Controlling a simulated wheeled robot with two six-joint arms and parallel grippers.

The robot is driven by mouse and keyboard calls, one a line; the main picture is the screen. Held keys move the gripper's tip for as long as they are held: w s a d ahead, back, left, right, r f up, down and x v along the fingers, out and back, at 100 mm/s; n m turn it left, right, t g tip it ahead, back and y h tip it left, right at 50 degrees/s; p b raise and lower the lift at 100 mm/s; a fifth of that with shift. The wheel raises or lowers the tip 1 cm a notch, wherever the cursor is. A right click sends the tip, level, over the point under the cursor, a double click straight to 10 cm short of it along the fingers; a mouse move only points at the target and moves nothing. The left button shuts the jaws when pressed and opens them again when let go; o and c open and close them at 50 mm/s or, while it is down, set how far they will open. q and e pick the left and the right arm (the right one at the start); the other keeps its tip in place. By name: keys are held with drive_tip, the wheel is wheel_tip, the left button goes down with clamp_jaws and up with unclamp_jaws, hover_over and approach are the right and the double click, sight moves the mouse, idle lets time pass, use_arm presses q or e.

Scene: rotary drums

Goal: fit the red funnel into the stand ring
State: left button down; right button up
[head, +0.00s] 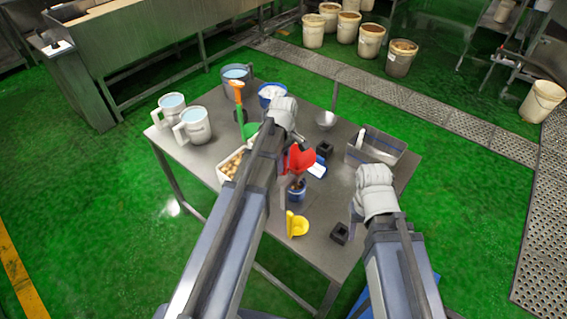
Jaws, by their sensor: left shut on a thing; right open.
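The red funnel (301,158) is held above the middle of the metal table, tilted, over a small blue cup with brown contents (297,191). My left gripper (299,143) is shut on the funnel at its far upper side. My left forearm hides part of the table beside it. I cannot make out the stand ring; it may be hidden or too small to tell. My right gripper (354,211) is open and empty near the table's right side, apart from the funnel.
A white tray of brown balls (225,168), a yellow scoop (298,225), black blocks (340,233) and a blue-and-white object (318,168) surround the middle. A metal bin (390,146) stands right; pitchers (196,127) stand left. Bare table lies near the front left edge.

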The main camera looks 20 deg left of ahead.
use_arm(q)
drive_tip(key=shift+f+b, duration=0.6)
drive_tip(key=shift+f, duration=0.05)
drive_tip(key=c, duration=0.7)
unclamp_jaws()
wheel_tip(320, 180, up, 8)
drive_tip(key=p, duration=0.8)
